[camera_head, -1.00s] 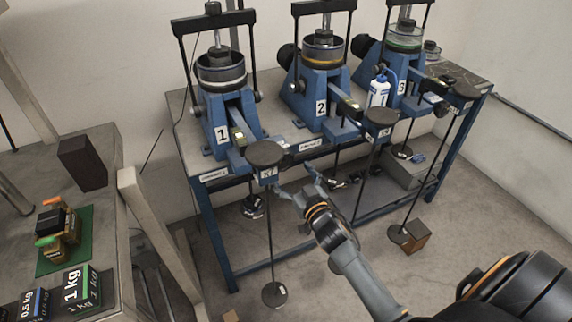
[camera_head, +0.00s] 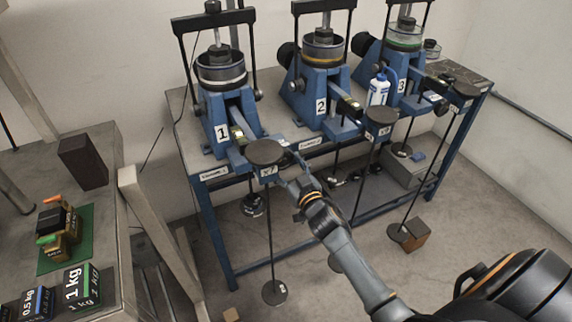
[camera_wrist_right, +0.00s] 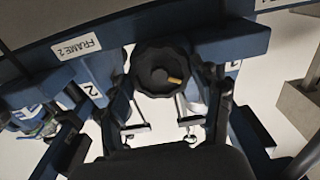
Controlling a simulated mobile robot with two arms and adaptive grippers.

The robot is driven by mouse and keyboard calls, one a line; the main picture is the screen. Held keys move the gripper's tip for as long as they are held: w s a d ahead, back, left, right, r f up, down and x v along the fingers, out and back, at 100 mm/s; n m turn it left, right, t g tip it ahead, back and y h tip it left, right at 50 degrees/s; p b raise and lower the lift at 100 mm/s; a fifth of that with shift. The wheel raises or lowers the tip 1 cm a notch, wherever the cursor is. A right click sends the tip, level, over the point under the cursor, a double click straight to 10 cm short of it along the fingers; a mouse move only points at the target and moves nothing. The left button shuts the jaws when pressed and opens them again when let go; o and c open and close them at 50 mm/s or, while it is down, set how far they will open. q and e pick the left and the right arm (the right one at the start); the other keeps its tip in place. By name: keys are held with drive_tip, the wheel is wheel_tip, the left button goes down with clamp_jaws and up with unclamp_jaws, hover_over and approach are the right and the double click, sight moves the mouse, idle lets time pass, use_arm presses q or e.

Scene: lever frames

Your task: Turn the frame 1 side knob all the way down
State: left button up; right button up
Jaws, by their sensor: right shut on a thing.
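Frame 1 (camera_head: 221,118) is the leftmost blue lever frame on the bench, marked with a white "1". My right gripper (camera_head: 291,168) is at the bench's front edge, just right of frame 1's round dark plate. In the right wrist view, a black scalloped side knob (camera_wrist_right: 160,62) with a small yellow-orange mark sits between the two fingers of my right gripper (camera_wrist_right: 165,80). The fingers are shut on it from both sides. In the head view the gripper and the frame hide most of this knob. My left gripper is not in view.
Frame 2 (camera_head: 318,88) and frame 3 (camera_head: 408,70) stand to the right on the same bench. A hanging rod with a base disc (camera_head: 274,292) is close by my right gripper. A white-and-blue bottle (camera_head: 379,91) stands between frames 2 and 3. Weights lie on the left table (camera_head: 105,205).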

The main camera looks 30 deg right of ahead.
drive_tip(key=n, duration=0.4)
drive_tip(key=o, duration=1.1)
drive_tip(key=shift+o, duration=0.2)
drive_tip(key=s, duration=1.2)
drive_tip(key=shift+a, duration=0.35)
